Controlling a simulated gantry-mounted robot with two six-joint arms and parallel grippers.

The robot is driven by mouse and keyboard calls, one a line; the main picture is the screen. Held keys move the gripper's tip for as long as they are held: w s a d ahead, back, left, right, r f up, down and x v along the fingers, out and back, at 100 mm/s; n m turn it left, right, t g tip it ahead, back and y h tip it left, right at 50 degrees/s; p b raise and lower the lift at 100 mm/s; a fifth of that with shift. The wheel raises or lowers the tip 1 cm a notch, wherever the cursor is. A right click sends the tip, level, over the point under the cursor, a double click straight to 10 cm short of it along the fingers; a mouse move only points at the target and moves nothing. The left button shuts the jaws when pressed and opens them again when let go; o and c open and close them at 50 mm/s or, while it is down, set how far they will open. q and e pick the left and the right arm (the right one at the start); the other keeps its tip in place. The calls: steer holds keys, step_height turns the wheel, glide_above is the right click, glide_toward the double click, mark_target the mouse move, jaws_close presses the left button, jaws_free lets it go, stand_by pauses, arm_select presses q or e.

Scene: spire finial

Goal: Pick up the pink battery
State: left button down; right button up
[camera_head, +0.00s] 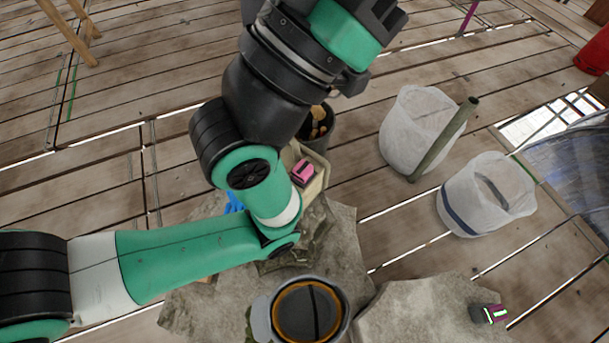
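A small pink and black block (303,172), which may be the pink battery, lies in a pale open box (317,188) on the rock, right beside my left arm. A second small dark block with pink and pale markings (490,314) sits at the right end of the lower rock slab. I cannot tell for sure which one is the battery. My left arm comes in from the left, bends above the rock and runs up to the top edge. Its fingers do not show. It hides part of the box and rock. My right gripper is not in view.
A dark pot with tan items (317,126) stands behind the box. Two whitish bucket-like bags (414,135) (470,208) stand to the right, one with a pole (440,142). A round orange-rimmed container (307,312) is at front.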

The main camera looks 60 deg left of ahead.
arm_select(q)
steer(key=shift+c, duration=0.8)
jaws_free()
